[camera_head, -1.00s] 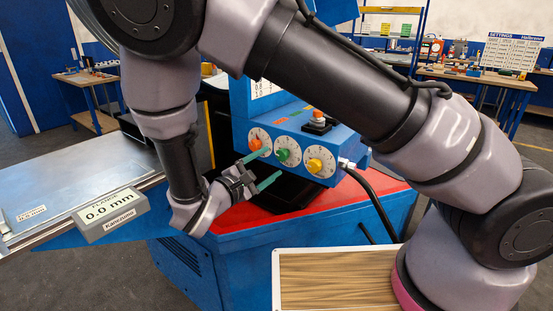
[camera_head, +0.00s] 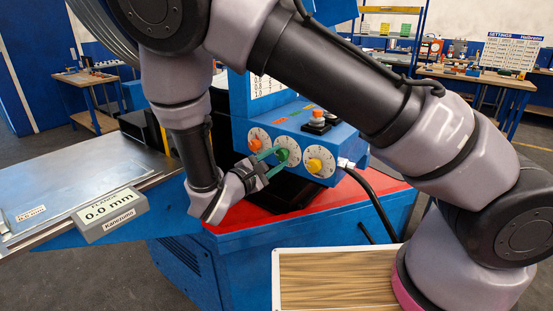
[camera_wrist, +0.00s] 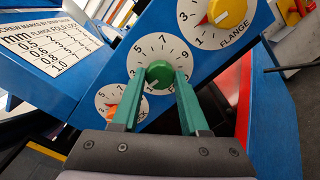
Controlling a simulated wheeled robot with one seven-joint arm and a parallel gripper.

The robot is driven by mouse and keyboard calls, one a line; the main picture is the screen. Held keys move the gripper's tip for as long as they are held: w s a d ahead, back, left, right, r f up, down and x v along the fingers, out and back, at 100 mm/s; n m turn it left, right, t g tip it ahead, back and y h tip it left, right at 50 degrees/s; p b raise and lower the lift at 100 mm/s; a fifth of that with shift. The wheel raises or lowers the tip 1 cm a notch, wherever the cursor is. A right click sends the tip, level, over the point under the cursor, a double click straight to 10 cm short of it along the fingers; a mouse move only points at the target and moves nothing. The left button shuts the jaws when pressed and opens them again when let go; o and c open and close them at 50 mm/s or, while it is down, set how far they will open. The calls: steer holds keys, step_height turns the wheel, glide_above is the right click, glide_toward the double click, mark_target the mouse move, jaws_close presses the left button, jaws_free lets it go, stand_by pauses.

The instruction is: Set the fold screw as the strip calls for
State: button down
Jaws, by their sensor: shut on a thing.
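My gripper (camera_head: 265,162) is shut on the green knob (camera_head: 287,153), the middle of three dials on the blue machine. In the wrist view, both green fingertips press the sides of the green knob (camera_wrist: 159,75). Its white mark seems to point lower left, near the 1 of its dial. The dial's name is hidden by the fingers. The yellow knob (camera_wrist: 226,10) sits on the dial named FLANGE; the orange knob (camera_wrist: 113,116) is partly behind a finger. A metal strip (camera_head: 60,190) lies at left, its small label (camera_head: 31,213) too small to read surely.
A chart (camera_wrist: 50,43) with mm, FLANGE, FOLD and a third column is on the machine. A red-topped button (camera_head: 318,119) stands above the dials. A black cable (camera_head: 372,203) hangs at right.

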steer(key=n, duration=0.5)
steer(key=shift+c, duration=2.1)
jaws_free()
steer(key=v, duration=1)
steer(key=shift+s+a, duration=0.25)
steer(key=shift+s, duration=0.1)
